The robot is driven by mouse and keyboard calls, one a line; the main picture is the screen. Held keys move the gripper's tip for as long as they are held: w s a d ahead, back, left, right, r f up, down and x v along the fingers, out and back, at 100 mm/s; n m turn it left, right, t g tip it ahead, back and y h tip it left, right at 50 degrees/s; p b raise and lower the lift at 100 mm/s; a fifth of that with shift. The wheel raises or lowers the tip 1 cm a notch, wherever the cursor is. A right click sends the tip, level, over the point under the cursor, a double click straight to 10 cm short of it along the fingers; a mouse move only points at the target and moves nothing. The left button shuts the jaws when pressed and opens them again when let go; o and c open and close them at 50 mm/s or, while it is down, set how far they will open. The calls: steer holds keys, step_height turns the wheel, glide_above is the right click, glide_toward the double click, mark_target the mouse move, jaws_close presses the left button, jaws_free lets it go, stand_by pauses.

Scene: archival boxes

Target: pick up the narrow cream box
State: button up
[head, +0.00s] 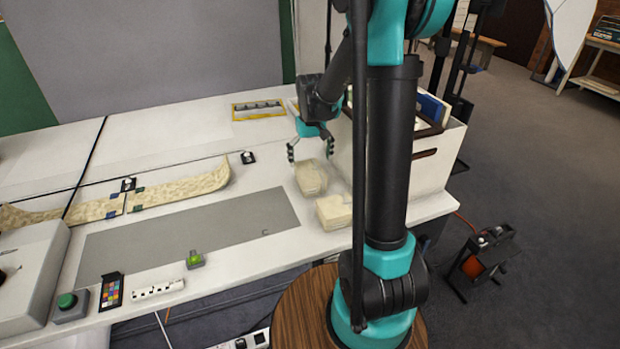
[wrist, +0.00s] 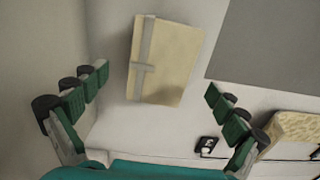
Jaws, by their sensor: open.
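Two cream boxes lie on the white table in the head view. The farther box (head: 310,178) is below and just in front of my gripper (head: 308,150); the nearer box (head: 334,212) is to its lower right. One cream box with a pale strap and small clasp shows in the wrist view (wrist: 175,62), beyond the fingertips of my gripper (wrist: 155,82) and apart from them. It looks like the farther one. Which box is the narrow one I cannot tell for sure. My gripper is open and empty above the table.
A white bin (head: 432,165) holding folders stands close on the right; its wall fills the left of the wrist view. A grey mat (head: 190,235) lies left of the boxes. A long bone-like piece (head: 180,190) and a black-and-white marker (head: 248,157) lie farther left.

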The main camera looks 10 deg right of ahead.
mark_target(310, 169)
steer(key=shift+w+a+f, duration=0.1)
steer(key=shift+w+f, duration=0.05)
steer(key=shift+f, duration=2.55)
steer(key=c, duration=1.6)
steer(key=shift+o, duration=0.2)
steer(key=shift+r, duration=0.1)
